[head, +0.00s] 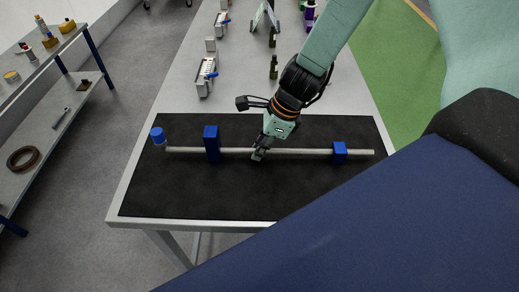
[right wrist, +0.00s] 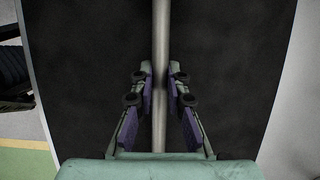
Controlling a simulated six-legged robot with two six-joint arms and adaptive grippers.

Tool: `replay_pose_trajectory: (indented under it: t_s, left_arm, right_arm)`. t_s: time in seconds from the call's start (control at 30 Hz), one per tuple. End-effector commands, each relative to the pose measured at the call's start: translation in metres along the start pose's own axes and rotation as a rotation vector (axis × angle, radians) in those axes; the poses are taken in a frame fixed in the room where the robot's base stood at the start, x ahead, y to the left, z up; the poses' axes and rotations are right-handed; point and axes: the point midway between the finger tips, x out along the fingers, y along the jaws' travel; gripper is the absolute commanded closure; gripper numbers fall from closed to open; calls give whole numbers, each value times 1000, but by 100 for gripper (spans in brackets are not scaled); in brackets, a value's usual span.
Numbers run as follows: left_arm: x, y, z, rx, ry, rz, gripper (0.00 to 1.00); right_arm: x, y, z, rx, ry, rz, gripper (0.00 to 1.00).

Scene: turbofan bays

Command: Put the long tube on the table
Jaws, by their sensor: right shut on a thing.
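The long tube (head: 305,151) is thin, straight and pale grey. It lies across the head view over the black mat (head: 170,195) on the table (head: 380,98). My right gripper (head: 259,155) comes down from above and is shut on the tube near its middle. In the right wrist view, the tube (right wrist: 160,45) runs between the two fingertips (right wrist: 160,76). A blue block (head: 211,140) is at the tube's left part and another blue block (head: 340,150) at its right part. I cannot tell whether the tube rests on them. My left gripper is not in view.
A blue cylinder (head: 157,135) stands by the tube's left end. Small racks (head: 206,78), dark bottles (head: 273,68) and other items stand farther back on the table. A shelf unit (head: 70,105) is at the left. The mat's front part is clear.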

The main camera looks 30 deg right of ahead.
Motion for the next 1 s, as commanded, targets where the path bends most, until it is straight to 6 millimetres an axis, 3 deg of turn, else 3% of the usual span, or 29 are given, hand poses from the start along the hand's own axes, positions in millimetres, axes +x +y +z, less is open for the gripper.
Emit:
replay_pose_trajectory:
  t_s: [0.27, 0.3, 0.53, 0.83, 1.0]
  left_arm:
    - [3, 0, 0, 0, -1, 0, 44]
    - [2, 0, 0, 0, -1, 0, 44]
    - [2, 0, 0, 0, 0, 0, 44]
    - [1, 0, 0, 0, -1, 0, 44]
    - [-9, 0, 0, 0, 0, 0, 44]
  right_arm:
    - [3, 0, -1, 0, -1, 0, 100]
    - [3, 0, -1, 0, -1, 1, 82]
    - [2, 0, -1, 0, -1, 1, 63]
    - [1, 0, -1, 0, -1, 1, 63]
    - [-8, 0, 1, 2, -2, 1, 63]
